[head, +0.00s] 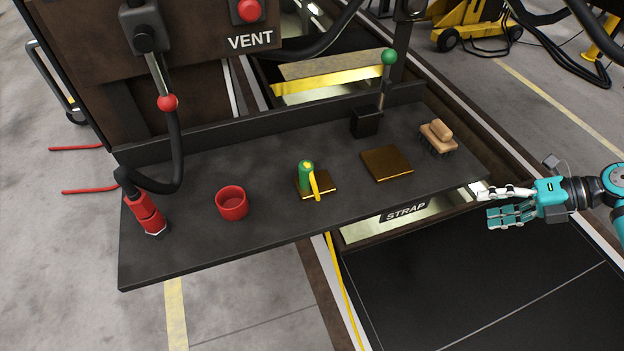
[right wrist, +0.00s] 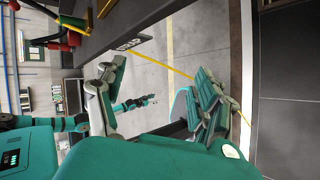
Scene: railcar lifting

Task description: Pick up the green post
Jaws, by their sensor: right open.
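The green post (head: 306,173) is a short upright green cylinder. It stands on a small brass plate (head: 327,184) near the middle of the dark shelf, with a yellow strap (head: 315,186) hanging down beside it. My right gripper (head: 493,204) is off the shelf's right end, well apart from the post. In the right wrist view its fingers (right wrist: 155,92) are spread with nothing between them. A teal hand that appears to be my left gripper (right wrist: 141,102) shows small and farther off in that view; its opening is unclear.
The dark shelf (head: 255,230) also bears a red cup (head: 232,203), a red hose fitting (head: 147,214), an empty brass plate (head: 387,165), a tan brush (head: 437,136) and a green-knobbed lever (head: 389,57). Space before the shelf is clear.

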